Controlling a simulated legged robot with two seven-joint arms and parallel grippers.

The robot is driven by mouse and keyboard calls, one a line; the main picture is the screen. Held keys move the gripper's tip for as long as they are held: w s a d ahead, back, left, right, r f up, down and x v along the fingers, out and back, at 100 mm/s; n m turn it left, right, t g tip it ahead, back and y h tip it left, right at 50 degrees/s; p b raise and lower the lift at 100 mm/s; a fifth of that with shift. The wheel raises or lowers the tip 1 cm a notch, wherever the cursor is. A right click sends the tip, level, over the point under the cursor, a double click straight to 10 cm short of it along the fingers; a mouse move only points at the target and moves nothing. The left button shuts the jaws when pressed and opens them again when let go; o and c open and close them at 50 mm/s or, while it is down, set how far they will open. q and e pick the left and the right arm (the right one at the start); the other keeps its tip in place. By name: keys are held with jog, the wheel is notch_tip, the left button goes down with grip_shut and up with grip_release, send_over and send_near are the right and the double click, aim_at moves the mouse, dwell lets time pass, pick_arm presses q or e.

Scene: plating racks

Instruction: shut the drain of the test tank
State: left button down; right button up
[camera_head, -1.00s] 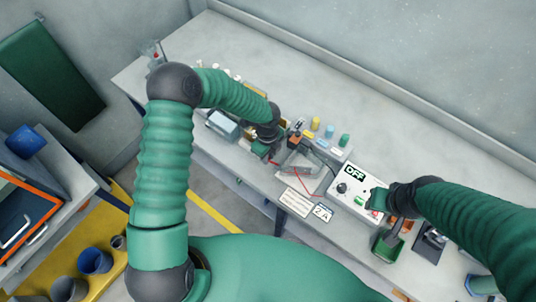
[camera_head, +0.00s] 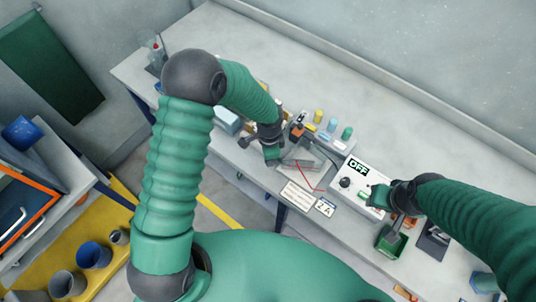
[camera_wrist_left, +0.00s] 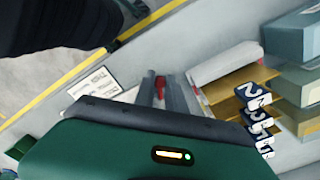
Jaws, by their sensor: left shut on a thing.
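The test tank (camera_head: 305,158), a shallow clear box with a thin red line across it, stands near the bench's front edge in the head view. My left gripper (camera_head: 272,156) is at its left end, and its fingertips are hidden there. In the left wrist view my left gripper (camera_wrist_left: 163,92) is shut with a small red part (camera_wrist_left: 160,84) between its two grey fingers. The red part looks like the drain's handle; most of it is hidden. My right gripper (camera_head: 372,198) is at the right end of the white control box (camera_head: 350,180); its jaws cannot be made out.
The box's display reads OFF. White and blue cards (camera_head: 300,195) lie on the bench's front edge. Coloured bottles (camera_head: 330,127) stand behind the tank. A green container (camera_head: 391,242) is below my right gripper.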

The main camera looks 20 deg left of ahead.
pick_arm(q)
jog(key=n, duration=0.1)
jog(key=d+n, duration=0.1)
jog(key=shift+s+r+n+b, duration=0.1)
jog(key=shift+n+b, duration=0.2)
jog(key=shift+s+d+n, duration=0.15)
jog(key=shift+d+n, duration=0.2)
jog(key=shift+n, duration=0.85)
jog(key=shift+r, duration=0.1)
jog(key=c, duration=1.5)
grip_release()
jog(key=shift+c, duration=0.2)
jog(key=shift+o, duration=0.8)
jog(key=shift+s, duration=0.1)
notch_tip(320, 180, up, 16)
jog(key=b, duration=0.2)
jog(key=shift+r, duration=0.25)
